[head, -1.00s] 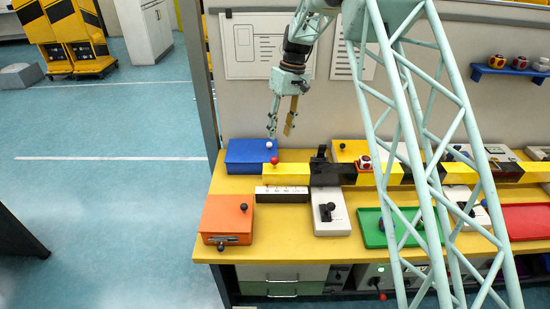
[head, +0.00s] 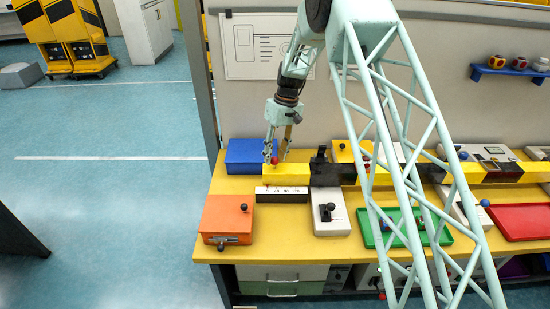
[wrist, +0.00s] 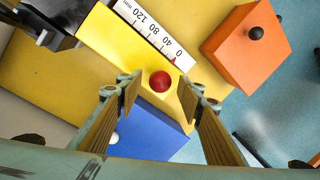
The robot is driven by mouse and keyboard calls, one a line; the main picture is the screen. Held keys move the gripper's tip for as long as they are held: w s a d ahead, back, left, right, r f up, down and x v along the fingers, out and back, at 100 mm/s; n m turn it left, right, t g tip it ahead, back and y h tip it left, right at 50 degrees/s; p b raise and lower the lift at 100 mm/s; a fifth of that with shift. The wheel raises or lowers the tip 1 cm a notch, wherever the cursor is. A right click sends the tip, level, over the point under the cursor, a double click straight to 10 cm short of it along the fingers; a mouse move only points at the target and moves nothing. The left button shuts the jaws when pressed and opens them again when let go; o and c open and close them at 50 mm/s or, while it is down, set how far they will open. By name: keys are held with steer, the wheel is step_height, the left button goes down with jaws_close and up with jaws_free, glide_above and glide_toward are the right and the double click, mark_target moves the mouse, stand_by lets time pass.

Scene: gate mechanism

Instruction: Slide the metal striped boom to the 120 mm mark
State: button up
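The striped boom (head: 340,173) is a long yellow and black bar running left to right above the bench, through a dark bracket (head: 322,172). A red ball knob (wrist: 159,81) sits on its yellow left end; it also shows in the head view (head: 274,161). A white scale (wrist: 150,35) with black marks, 0, 40, 80 and 120 readable, lies beside the boom; in the head view it sits in front of the boom's end (head: 281,191). My gripper (wrist: 162,97) is open, its two fingers on either side of the knob, with gaps visible.
An orange box (head: 227,219) with a black knob stands at the bench's front left. A blue box (head: 245,155) with a white knob is behind the boom's end. A white box with a black lever (head: 327,212) and a green tray (head: 402,227) lie further right.

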steer(key=shift+f, duration=0.4)
steer(key=shift+s, duration=0.1)
steer(key=shift+c, duration=0.2)
steer(key=c, duration=1.1)
